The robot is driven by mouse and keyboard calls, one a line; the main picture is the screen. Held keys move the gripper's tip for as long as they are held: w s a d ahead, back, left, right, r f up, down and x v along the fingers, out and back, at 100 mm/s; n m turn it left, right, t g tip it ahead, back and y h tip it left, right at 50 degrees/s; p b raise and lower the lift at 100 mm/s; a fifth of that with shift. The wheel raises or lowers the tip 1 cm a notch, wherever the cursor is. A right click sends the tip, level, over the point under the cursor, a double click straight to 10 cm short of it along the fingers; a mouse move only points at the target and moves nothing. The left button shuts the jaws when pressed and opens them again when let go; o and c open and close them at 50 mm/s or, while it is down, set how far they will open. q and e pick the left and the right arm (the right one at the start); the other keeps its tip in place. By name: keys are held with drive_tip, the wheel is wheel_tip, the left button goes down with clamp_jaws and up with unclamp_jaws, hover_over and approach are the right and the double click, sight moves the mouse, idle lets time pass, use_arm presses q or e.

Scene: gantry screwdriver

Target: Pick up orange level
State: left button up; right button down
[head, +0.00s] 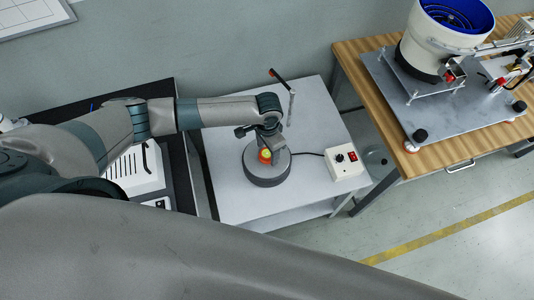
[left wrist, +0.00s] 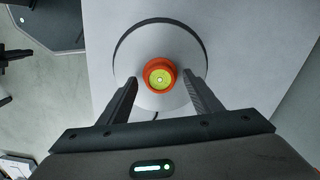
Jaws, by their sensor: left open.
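The orange level (head: 265,156) is a small round orange piece with a yellow-green top. It sits on a round grey turntable (head: 268,181) on the light grey table. In the left wrist view the level (left wrist: 160,76) lies near the middle of the turntable's pale top (left wrist: 185,58). My left gripper (head: 262,143) is above the level, pointing down, and partly covers it in the head view. In the left wrist view its two fingers (left wrist: 161,92) are open and apart, one on each side just below the level in the picture.
A white control box (head: 345,163) with a red switch is cabled to the turntable. A thin stand with a red-and-black handle (head: 280,76) rises behind it. A wooden bench (head: 372,110) with a bowl feeder (head: 440,35) stands to the right. The table's front is clear.

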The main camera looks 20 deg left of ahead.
sight(267, 152)
use_arm(q)
drive_tip(key=c, duration=1.2)
drive_tip(key=shift+c, duration=0.2)
drive_tip(key=shift+r, duration=0.1)
drive_tip(key=shift+r+b, duration=0.35)
drive_tip(key=shift+r, duration=0.35)
wheel_tip(267, 152, up, 2)
drive_tip(key=shift+w+r+b, duration=0.1)
drive_tip(key=shift+r+b, duration=0.15)
drive_tip(key=shift+b, duration=0.2)
drive_tip(key=w+d+r+b, duration=0.3)
drive_tip(key=d+r, duration=0.4)
drive_tip(key=d, duration=0.4)
drive_tip(key=shift+w+b, duration=0.35)
drive_tip(key=shift+w, duration=0.15)
